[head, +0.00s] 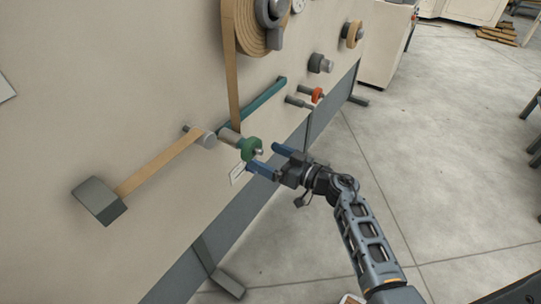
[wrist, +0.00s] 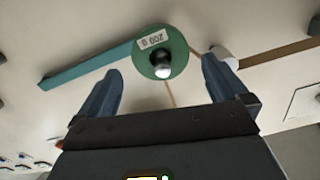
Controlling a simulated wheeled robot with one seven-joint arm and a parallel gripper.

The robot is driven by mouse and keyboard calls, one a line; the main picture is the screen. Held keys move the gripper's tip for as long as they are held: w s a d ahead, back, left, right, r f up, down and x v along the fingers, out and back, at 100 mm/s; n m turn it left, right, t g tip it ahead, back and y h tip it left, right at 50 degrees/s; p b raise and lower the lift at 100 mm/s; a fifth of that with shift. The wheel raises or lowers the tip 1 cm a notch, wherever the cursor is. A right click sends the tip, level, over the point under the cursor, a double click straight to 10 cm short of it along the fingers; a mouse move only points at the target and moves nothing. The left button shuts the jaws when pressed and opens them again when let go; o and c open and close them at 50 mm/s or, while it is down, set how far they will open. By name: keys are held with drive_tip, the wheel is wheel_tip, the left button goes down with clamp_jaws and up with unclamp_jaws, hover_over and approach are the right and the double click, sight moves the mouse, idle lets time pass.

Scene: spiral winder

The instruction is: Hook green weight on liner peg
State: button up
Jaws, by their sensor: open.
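The green weight (head: 251,148) is a round disc at the outer end of a grey cylinder at the near end of a teal bar (head: 262,100) on the machine front. In the wrist view the green weight (wrist: 147,62) faces me, with an upside-down "200 g" label and a shiny round metal end at its middle. My gripper (head: 267,158) is open and empty in front of it. In the wrist view my gripper (wrist: 162,70) has its blue fingers left and right of the weight, apart from it. I cannot tell which peg is the liner peg.
A grey roller (head: 205,138) with a tan strip (head: 158,165) running to a grey block (head: 98,200) is left of the weight. An orange disc (head: 317,95) sits on a peg farther back.

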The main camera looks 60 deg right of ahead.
sight(249, 148)
drive_tip(key=w+b, duration=0.1)
drive_tip(key=w, duration=0.6)
drive_tip(key=shift+w+a, duration=0.15)
drive_tip(key=c, duration=1.7)
drive_tip(key=shift+c, duration=0.2)
